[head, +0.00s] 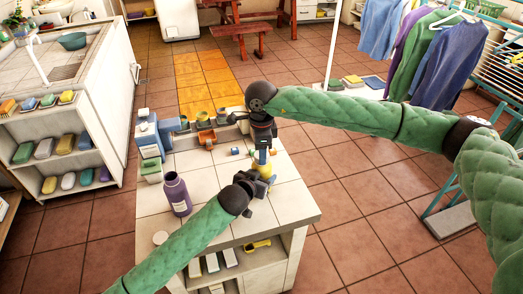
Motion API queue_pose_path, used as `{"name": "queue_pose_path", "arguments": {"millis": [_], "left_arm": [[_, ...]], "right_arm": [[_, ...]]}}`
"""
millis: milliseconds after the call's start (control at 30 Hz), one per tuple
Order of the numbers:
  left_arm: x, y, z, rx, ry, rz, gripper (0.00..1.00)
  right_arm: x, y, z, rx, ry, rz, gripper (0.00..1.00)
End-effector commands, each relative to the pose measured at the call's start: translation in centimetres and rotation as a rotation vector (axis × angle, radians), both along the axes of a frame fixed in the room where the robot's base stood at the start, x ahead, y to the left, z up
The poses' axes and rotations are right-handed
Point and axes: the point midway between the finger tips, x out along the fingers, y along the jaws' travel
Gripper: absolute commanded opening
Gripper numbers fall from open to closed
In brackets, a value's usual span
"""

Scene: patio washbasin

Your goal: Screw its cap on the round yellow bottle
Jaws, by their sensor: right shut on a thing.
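The round yellow bottle (266,168) stands upright on the white tiled counter (205,182), between my two grippers. My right gripper (263,148) points straight down over it and is shut on a small blue piece, which looks like the cap (262,157). The cap is at the bottle's top; I cannot tell whether they touch. My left gripper (262,184) is low at the bottle's near side, and its dark fingers overlap the bottle's lower part. Whether its fingers are closed on the bottle is hidden.
A purple bottle (177,194) stands at the counter's left, near a blue and white dispenser (149,137). Small pots and an orange item (206,139) line the back edge. Small blue pieces (235,151) lie behind the bottle. The counter's front right is clear.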

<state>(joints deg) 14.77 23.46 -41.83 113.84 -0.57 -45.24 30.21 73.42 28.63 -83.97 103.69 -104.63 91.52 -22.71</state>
Motion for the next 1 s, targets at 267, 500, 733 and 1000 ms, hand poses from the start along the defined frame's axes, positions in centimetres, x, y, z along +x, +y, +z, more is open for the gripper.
{"name": "queue_pose_path", "arguments": {"millis": [267, 500, 733, 1000], "left_arm": [[-0.01, 0.04, -0.14, 0.001, 0.002, 0.001, 0.00], [-0.01, 0.04, -0.14, 0.002, 0.002, 0.001, 0.00], [-0.02, 0.03, -0.15, 0.002, 0.002, 0.001, 0.00], [-0.03, 0.01, -0.16, 0.001, 0.003, 0.000, 0.00]], "right_arm": [[0.01, 0.05, 0.01, 0.001, 0.001, -0.348, 0.21], [0.05, 0.07, 0.02, 0.001, 0.000, -0.703, 0.21], [0.08, 0.07, 0.00, 0.001, 0.000, -1.045, 0.21], [0.12, 0.06, 0.02, 0.002, 0.002, -1.446, 0.21]]}}
